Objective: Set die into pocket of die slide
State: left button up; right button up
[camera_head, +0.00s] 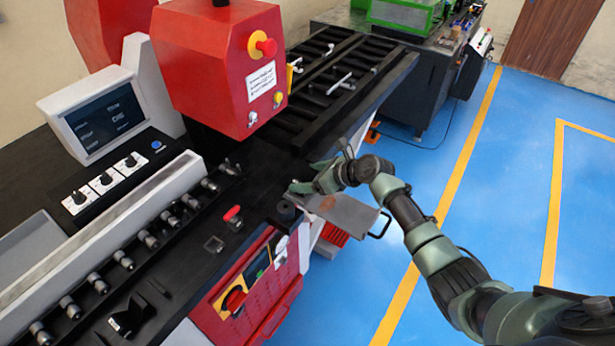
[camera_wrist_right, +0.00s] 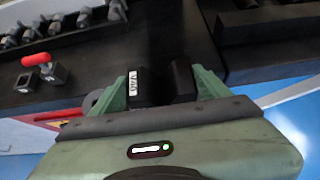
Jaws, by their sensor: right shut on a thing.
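My right gripper (camera_head: 303,186) is at the machine's front right edge, just above the inner end of a grey metal plate with a black handle, which looks like the die slide (camera_head: 352,214). In the right wrist view the gripper's green fingers (camera_wrist_right: 162,88) are shut on the black die (camera_wrist_right: 182,82), which has a V-shaped gap and a small white label. The die is hardly visible in the head view behind the fingers. The slide's pocket is not clearly visible, and I cannot tell whether the die touches the slide. My left gripper is not in view.
Another black V-shaped block (camera_head: 130,314) with a white label lies at the bed's near left. A red-handled switch (camera_head: 233,217) stands left of the gripper, and a red machine head (camera_head: 220,65) overhangs the bed. Blue floor (camera_head: 480,215) is open to the right.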

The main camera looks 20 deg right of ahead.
jog(key=shift+w+f+b, duration=0.15)
jog(key=shift+f+b, duration=0.35)
jog(key=shift+f, duration=0.2)
jog(key=o, duration=2.1)
jog(key=shift+o, duration=0.2)
jog(key=shift+s+f, duration=0.3)
jog(key=shift+f, duration=0.05)
jog(key=b+v, duration=0.1)
jog(key=v, duration=0.7)
jog(key=shift+w+r, duration=0.15)
jog(key=shift+r, duration=0.05)
jog(key=shift+a, duration=0.1)
